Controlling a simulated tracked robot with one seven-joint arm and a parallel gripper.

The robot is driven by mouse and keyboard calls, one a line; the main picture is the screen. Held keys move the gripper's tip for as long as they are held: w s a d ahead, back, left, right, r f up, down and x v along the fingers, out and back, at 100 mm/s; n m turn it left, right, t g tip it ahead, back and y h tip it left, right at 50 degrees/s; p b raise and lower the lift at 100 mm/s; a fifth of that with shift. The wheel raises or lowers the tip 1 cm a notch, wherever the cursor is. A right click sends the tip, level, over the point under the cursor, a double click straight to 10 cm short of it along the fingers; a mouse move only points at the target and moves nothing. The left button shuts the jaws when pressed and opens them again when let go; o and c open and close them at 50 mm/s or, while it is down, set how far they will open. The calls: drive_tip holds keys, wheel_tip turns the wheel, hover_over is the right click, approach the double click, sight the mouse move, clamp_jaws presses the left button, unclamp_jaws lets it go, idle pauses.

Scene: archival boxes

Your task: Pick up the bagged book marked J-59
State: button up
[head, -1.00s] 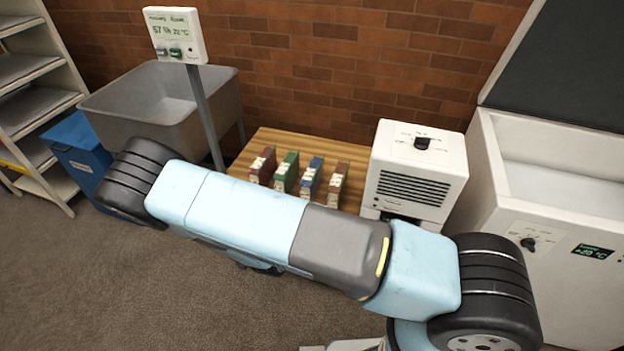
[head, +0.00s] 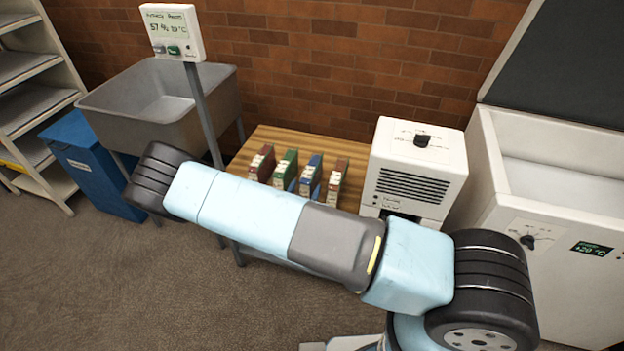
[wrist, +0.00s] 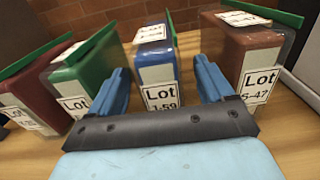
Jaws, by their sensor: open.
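The blue bagged book (wrist: 156,65), labelled Lot J-59, stands upright in the middle of the wrist view. It also shows in the head view (head: 311,178), third from the left in a row of bagged books on the wooden table. My gripper (wrist: 164,75) is open, with one blue finger to each side of the J-59 book and gaps between. The fingers look apart from the book; how far down they reach along it I cannot tell. In the head view my gripper is hidden behind my arm.
A green book (wrist: 80,75) stands close left of J-59, with a dark red one (wrist: 30,100) beyond. A brown-red book (wrist: 240,58), its label ending in 47, stands to the right. A white machine (head: 418,170) borders the table (head: 262,140) on the right; a display post (head: 203,115) stands left.

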sight(312, 174)
drive_tip(key=x, duration=0.5)
drive_tip(key=shift+a+r, duration=0.1)
drive_tip(key=shift+c, duration=0.3)
drive_tip(key=c, duration=1.3)
drive_tip(key=shift+c, duration=0.6)
drive_tip(key=shift+r, duration=0.15)
